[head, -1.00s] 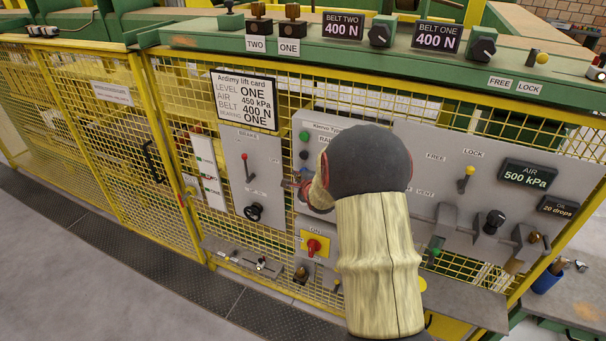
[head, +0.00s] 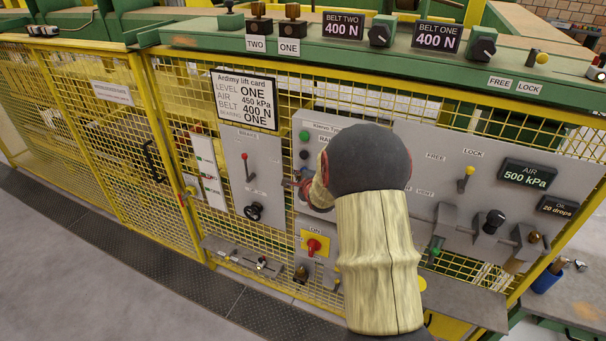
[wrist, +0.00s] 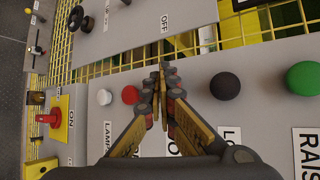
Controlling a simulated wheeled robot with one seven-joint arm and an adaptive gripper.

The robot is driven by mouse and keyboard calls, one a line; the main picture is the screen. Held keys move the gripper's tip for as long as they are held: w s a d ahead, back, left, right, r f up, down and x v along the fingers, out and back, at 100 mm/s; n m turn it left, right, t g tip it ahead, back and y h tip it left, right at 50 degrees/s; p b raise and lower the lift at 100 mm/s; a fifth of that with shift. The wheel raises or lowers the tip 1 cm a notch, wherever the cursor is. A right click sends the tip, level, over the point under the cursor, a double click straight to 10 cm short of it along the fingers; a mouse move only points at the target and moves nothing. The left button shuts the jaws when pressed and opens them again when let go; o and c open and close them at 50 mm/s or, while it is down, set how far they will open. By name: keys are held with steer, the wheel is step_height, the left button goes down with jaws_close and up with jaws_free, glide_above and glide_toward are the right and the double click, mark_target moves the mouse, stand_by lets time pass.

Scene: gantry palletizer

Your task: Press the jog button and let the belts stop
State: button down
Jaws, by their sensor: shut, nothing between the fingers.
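My gripper (wrist: 160,80) is shut and empty, its tips close over the grey button panel (wrist: 222,115) in the wrist view. A red button (wrist: 130,95) is just left of the fingertips, and a black button (wrist: 225,86) is to their right. The fingers cover the panel between these two, and part of a label there; I cannot read a jog label or tell whether the tips touch a button. In the head view my forearm hides much of this panel, and the gripper (head: 297,184) shows only in part. I cannot tell whether the belts are moving.
A green button (wrist: 303,78) and a white button (wrist: 104,97) share the row. A red knob on a yellow plate (head: 314,245) sits below. A lever (head: 246,168) and black handwheel (head: 254,211) are to the left. Yellow mesh fencing (head: 100,180) surrounds the panels.

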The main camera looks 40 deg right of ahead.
steer(key=shift+s+a, duration=0.3)
steer(key=shift+a, duration=0.45)
steer(key=shift+s+a+b, duration=0.2)
steer(key=shift+s+a, duration=0.15)
steer(key=shift+a, duration=0.45)
steer(key=shift+s+a+b, duration=0.25)
steer(key=shift+s+a, duration=0.05)
steer(key=shift+a, duration=0.45)
steer(key=shift+s+a+b, duration=0.2)
steer(key=shift+s+a, duration=0.15)
steer(key=shift+a, duration=0.45)
